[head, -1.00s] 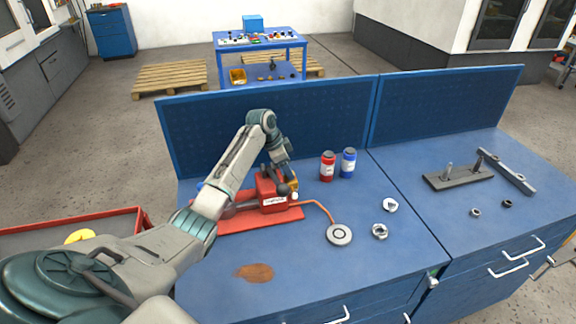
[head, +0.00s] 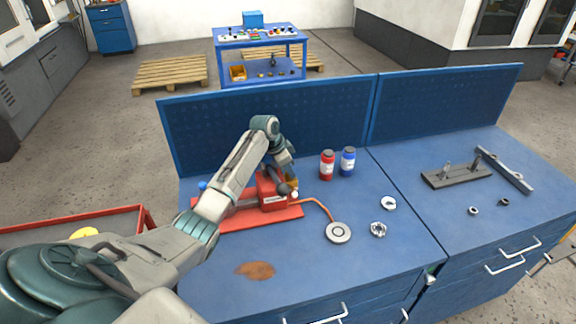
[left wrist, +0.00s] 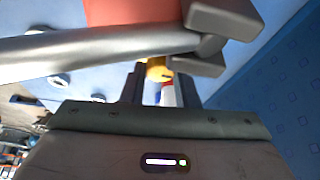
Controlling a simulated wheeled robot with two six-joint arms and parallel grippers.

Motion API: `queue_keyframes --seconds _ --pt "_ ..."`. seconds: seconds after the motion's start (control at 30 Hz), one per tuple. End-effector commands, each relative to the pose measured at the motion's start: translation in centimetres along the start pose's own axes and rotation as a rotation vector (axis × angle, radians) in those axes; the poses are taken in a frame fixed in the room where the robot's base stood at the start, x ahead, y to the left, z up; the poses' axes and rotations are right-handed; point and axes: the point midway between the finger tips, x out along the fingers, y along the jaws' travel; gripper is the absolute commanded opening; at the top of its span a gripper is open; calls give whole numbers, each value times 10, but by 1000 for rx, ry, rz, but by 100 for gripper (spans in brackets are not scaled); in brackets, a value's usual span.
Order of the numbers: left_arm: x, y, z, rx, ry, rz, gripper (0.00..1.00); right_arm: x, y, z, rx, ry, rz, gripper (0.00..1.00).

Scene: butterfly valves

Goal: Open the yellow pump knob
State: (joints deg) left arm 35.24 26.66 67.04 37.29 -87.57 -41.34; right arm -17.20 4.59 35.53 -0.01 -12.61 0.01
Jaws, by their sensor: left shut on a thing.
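The red pump (head: 272,192) sits on its red base plate (head: 262,217) at the left of the blue bench, with an orange hose running to a round grey disc (head: 338,232). The yellow pump knob (left wrist: 158,70) shows in the left wrist view between the two dark fingers of my left gripper (left wrist: 161,92). In the head view my left gripper (head: 286,173) is at the right end of the pump, shut on the knob, which it mostly hides there. A grey bar of the pump crosses the upper wrist view. My right gripper is not in view.
A red bottle (head: 327,165) and a blue bottle (head: 348,162) stand just right of the gripper. Metal nuts (head: 378,229) lie farther right. A blue back panel (head: 300,122) rises behind the pump. The bench front is clear beside a brown stain (head: 256,270).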

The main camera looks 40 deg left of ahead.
Motion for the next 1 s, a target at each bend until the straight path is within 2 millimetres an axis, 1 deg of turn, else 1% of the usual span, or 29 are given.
queue_keyframes --seconds 0.03,0.1,0.23,0.47,0.5,0.57,0.6,0.87,1.0 --pt "-4 1 -2 -31 1 -13 5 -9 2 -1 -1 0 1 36" --pt "-4 1 -2 -70 2 -30 5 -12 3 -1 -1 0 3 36" --pt "-2 1 -2 -102 4 -43 5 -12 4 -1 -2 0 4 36" --pt "-2 0 -2 -102 5 -44 5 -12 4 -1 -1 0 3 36" --pt "-2 0 -2 -102 5 -44 33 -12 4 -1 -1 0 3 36" --pt "-2 0 -2 -102 4 -44 45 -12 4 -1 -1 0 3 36" --pt "-2 0 -2 -102 4 -44 49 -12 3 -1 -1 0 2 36" --pt "-1 0 -1 -101 3 -43 49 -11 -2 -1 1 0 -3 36" --pt "-10 0 0 -101 3 -45 49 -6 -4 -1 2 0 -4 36"
